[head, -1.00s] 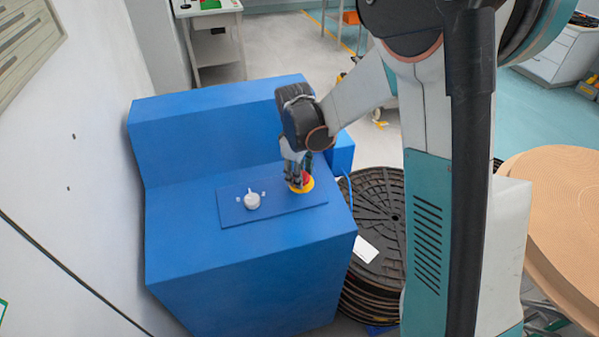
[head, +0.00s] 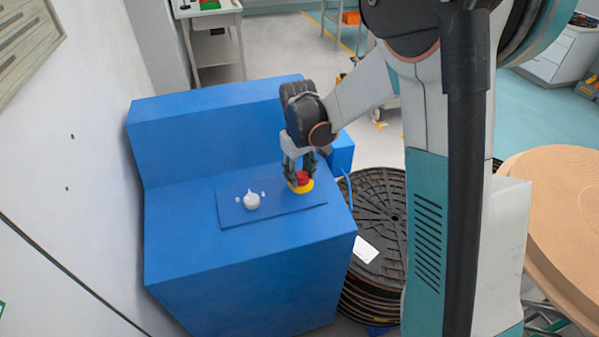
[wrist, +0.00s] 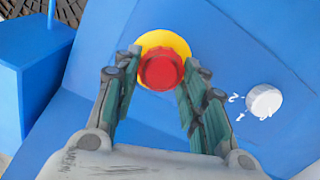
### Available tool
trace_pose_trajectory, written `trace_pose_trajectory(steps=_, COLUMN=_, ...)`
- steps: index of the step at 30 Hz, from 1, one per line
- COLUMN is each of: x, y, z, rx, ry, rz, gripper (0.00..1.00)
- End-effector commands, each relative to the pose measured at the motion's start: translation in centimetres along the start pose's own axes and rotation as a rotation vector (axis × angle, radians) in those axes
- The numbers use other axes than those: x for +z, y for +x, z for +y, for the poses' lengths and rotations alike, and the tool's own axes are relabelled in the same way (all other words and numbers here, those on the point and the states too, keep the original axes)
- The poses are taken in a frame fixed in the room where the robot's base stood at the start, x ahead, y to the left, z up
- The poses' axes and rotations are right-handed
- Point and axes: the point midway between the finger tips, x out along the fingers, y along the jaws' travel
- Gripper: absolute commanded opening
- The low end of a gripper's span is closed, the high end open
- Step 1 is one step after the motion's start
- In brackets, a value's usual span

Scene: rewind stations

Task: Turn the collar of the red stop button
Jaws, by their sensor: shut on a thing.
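The red stop button (head: 302,177) sits on a yellow disc (head: 301,187) at the right end of a panel on the blue machine. In the wrist view the red button (wrist: 161,70) lies between my two fingertips, with the yellow disc (wrist: 165,42) showing behind it. My gripper (head: 301,176) reaches down from above, its fingers on either side of the button. It is shut on the button's red collar. In the wrist view my gripper (wrist: 163,78) has its fingers spread to about the button's width. The exact contact at the fingertips is hard to see.
A white rotary knob (head: 251,201) with small white marks stands on the panel (head: 278,208), left of the button. It also shows in the wrist view (wrist: 264,101). The blue machine (head: 240,252) has a raised back. Dark reels (head: 374,206) are stacked to its right.

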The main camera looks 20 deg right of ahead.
Motion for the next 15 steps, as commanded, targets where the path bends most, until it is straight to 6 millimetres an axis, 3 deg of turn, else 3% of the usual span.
trace_pose_trajectory(steps=15, x=-0.04, y=-0.01, z=0.12, rx=-0.017, ry=0.162, rz=0.002, gripper=0.15)
